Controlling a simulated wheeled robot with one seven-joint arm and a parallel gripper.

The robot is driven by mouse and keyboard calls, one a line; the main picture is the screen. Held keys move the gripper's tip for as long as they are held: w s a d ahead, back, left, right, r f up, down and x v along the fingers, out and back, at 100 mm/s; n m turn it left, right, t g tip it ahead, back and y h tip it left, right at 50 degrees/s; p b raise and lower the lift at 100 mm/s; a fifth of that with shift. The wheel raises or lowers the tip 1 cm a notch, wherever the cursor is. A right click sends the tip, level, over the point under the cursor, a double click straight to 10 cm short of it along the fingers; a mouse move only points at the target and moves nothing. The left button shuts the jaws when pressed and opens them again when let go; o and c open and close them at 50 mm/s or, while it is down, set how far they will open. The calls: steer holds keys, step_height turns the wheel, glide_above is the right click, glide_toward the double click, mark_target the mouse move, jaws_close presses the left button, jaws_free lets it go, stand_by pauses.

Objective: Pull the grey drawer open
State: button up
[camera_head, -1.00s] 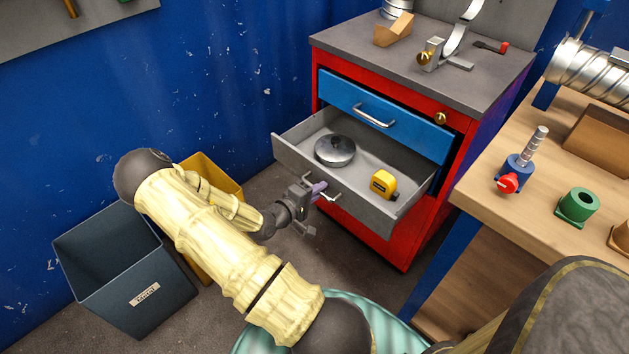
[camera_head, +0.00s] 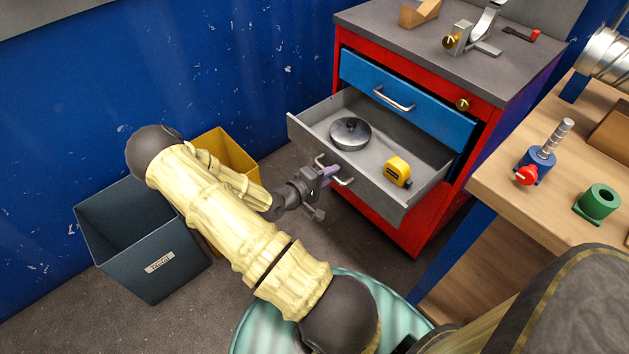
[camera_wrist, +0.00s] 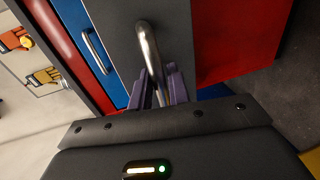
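The grey drawer (camera_head: 381,200) stands well out from the red cabinet (camera_head: 420,236). A dark round lidded pan (camera_head: 350,133) and a yellow tape measure (camera_head: 398,171) lie in it. My gripper (camera_head: 331,174) is at the drawer's front, at its metal handle (camera_head: 347,183). In the wrist view, the handle (camera_wrist: 148,45) runs between the purple fingers of my gripper (camera_wrist: 160,88), which are shut around it. The grey drawer front (camera_wrist: 122,40) is right behind the handle. The fingertips' contact with the bar is partly hidden.
A shut blue drawer (camera_head: 415,103) is above the grey one. A dark bin (camera_head: 150,255) and a yellow bin (camera_head: 236,150) stand on the floor at left. A wooden workbench (camera_head: 510,200) is close at right. Some floor is free before the cabinet.

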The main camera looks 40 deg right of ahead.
steer(key=p+v, duration=0.3)
steer(key=v, duration=1.4)
